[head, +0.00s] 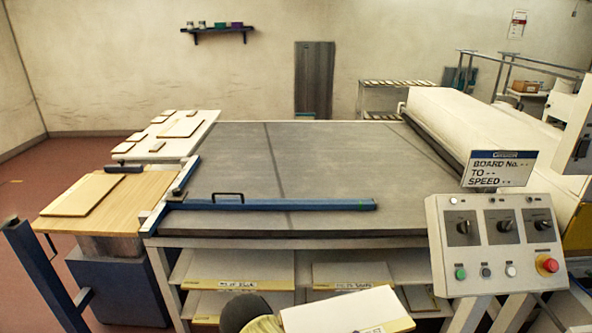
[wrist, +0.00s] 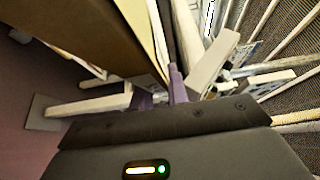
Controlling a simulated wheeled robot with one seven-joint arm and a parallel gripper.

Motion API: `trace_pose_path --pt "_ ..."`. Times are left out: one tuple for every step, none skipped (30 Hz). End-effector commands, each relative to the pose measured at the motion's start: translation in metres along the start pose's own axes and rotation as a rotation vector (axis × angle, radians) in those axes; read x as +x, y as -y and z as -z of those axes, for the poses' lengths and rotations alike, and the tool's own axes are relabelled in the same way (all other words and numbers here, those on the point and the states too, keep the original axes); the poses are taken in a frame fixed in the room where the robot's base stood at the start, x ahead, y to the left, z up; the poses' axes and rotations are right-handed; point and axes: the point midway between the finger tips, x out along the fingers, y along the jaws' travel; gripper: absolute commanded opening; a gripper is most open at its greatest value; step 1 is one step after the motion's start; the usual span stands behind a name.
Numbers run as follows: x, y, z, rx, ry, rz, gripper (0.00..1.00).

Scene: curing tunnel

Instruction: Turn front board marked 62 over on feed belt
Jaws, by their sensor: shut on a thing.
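A pale board (head: 345,312) with a yellowish front edge shows at the bottom of the head view, in front of the belt table. A small label sits on its near edge, cut off, so I cannot read the number. In the wrist view my gripper (wrist: 165,88) has purple fingers closed at the edge of a large brown board (wrist: 75,35) with a cream edge; it looks like the same board. My gripper's fingers are not visible in the head view. The wide grey feed belt (head: 330,165) is bare behind the board, with a blue bar (head: 290,204) across its near side.
A control panel (head: 495,240) with knobs and a red button stands at the right, under a sign (head: 498,168). A wooden side table (head: 115,190) with a flat board is at left. Shelves (head: 235,275) with labelled boards lie under the belt. A white tunnel hood (head: 480,130) is behind.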

Motion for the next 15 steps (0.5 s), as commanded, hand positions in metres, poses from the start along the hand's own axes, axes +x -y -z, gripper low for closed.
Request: trace_pose_path --pt "0.000 0.001 0.000 0.001 0.000 0.003 0.00" --pt "0.001 0.001 0.000 0.000 0.001 0.003 0.00" --pt "0.001 0.000 0.000 -0.001 0.007 0.005 0.00" --pt "0.002 0.000 0.000 -0.003 0.014 0.007 0.00" --pt "0.004 -0.001 0.000 -0.006 0.025 0.010 0.00" --pt "0.006 -0.004 0.000 -0.010 0.046 0.012 0.00" --pt "0.008 -0.005 -0.001 -0.013 0.067 0.017 0.00" --pt "0.010 -0.008 -0.001 -0.016 0.092 0.020 0.00" --pt "0.013 -0.011 -0.002 -0.021 0.132 0.024 0.00" --pt "0.015 -0.014 -0.003 -0.025 0.165 0.027 0.00" --pt "0.016 -0.018 -0.003 -0.026 0.201 0.028 0.00" --pt "0.018 -0.023 -0.004 -0.028 0.252 0.028 0.00" --pt "0.019 -0.027 -0.005 -0.028 0.289 0.028 0.00" --pt "0.019 -0.031 -0.005 -0.026 0.326 0.025 0.00" --pt "0.018 -0.035 -0.006 -0.022 0.372 0.021 0.00"
